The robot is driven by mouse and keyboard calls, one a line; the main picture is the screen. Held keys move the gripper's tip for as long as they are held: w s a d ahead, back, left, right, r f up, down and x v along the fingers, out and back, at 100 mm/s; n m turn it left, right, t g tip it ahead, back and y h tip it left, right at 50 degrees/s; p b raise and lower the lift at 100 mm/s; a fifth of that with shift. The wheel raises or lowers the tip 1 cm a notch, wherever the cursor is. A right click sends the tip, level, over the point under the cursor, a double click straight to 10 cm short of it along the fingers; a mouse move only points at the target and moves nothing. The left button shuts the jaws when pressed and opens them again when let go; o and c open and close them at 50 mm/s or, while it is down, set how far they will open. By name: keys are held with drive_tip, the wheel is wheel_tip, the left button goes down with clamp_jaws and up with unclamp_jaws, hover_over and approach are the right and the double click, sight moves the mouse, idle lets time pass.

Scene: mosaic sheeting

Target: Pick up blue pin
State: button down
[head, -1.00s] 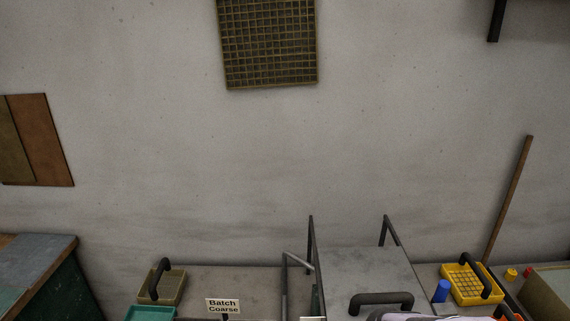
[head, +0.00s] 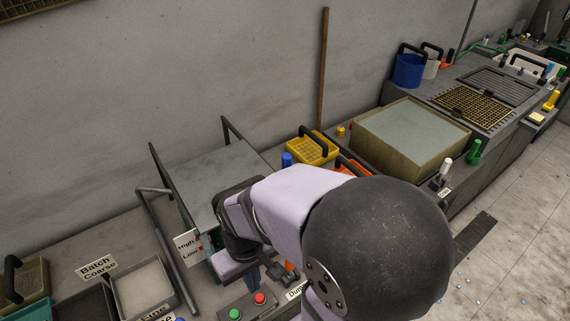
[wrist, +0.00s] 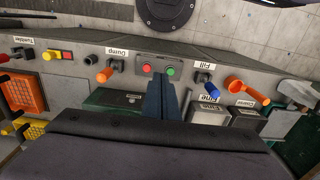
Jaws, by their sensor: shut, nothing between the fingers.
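A small upright blue cylinder (head: 287,159) stands behind my arm, left of a yellow basket, in the head view. A blue-tipped knob (wrist: 203,77) sits by the "Fill" label in the wrist view. I cannot tell for certain which of these is the blue pin. My gripper (wrist: 160,78) is shut and empty, its dark fingers together in the wrist view. It points toward the panel with the red and green buttons, apart from both blue things. In the head view my gripper (head: 253,281) is low beside the button box, partly hidden by my arm.
The yellow basket (head: 322,150) has a dark handle. Red and green buttons (wrist: 158,70) lie just beyond the fingertips. An orange lever (wrist: 107,74) is left of them, an orange scoop-like part (wrist: 246,91) right. A grey tilted plate (head: 205,180) stands behind my gripper.

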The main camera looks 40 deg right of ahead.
idle(0.3)
drive_tip(key=c, duration=1.4)
unclamp_jaws()
drive_tip(key=n+t+h+b, duration=0.2)
drive_tip(key=n+t+h, duration=0.15)
drive_tip(key=t, duration=0.85)
approach(286, 157)
drive_tip(key=a+f, duration=0.2)
drive_tip(key=a, duration=0.2)
drive_tip(key=w+d+f+m+t+h+b, duration=0.1)
drive_tip(key=m+b, duration=0.1)
drive_tip(key=b, duration=0.1)
drive_tip(key=w+f+m+t+h+b, duration=0.1)
drive_tip(key=f+m+b, duration=0.1)
drive_tip(key=b, duration=0.1)
drive_tip(key=d+f+m+t+h+b, duration=0.1)
drive_tip(key=f+m+b, duration=0.1)
drive_tip(key=b, duration=0.1)
drive_tip(key=shift+w+d, duration=0.35)
drive_tip(key=shift+w, duration=0.05)
drive_tip(key=m+b, duration=0.1)
drive_tip(key=d+m+t+h+b, duration=0.1)
drive_tip(key=shift+s+d+f+m, duration=0.15)
drive_tip(key=shift+s+f+m, duration=0.1)
drive_tip(key=shift+f+m, duration=0.1)
drive_tip(key=shift+r, duration=0.1)
